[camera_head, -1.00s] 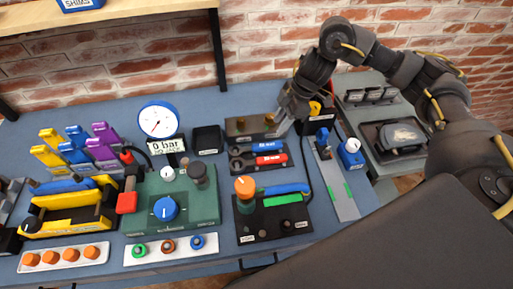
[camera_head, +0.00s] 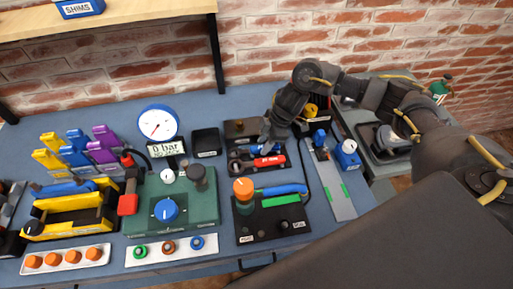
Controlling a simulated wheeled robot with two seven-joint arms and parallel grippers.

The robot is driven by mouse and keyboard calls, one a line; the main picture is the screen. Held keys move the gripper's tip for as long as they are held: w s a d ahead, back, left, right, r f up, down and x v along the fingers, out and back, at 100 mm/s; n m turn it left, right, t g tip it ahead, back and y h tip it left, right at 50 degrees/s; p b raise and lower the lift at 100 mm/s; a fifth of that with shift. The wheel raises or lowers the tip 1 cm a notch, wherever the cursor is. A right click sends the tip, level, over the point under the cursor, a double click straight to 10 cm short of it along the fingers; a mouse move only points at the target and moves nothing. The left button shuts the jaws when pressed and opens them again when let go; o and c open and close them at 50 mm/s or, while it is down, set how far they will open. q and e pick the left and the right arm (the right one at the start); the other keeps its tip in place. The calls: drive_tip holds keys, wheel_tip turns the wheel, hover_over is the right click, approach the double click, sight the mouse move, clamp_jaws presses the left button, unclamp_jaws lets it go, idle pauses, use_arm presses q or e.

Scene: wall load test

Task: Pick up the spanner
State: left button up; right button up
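A dark tool tray (camera_head: 238,170) lies on the blue bench, right of the middle. It holds a red-handled tool (camera_head: 269,161), a blue part behind it, and a dark grey tool (camera_head: 240,155) at its left that looks like the spanner. My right gripper (camera_head: 266,140) points down over the back of this tray, close to the blue part. Its fingers are small and dark here, so I cannot tell whether they are open or touching anything. The gripper hides part of the tray and its tools. My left gripper is out of view.
A green unit (camera_head: 190,215) with a blue dial and a pressure gauge (camera_head: 158,124) stand to the left. A grey strip (camera_head: 330,185) lies to the right. The brick wall is behind.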

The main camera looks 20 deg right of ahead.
drive_tip(key=shift+a+f, duration=0.15)
drive_tip(key=shift+f, duration=0.25)
drive_tip(key=shift+f, duration=0.25)
idle(0.4)
drive_tip(key=shift+c, duration=0.2)
clamp_jaws()
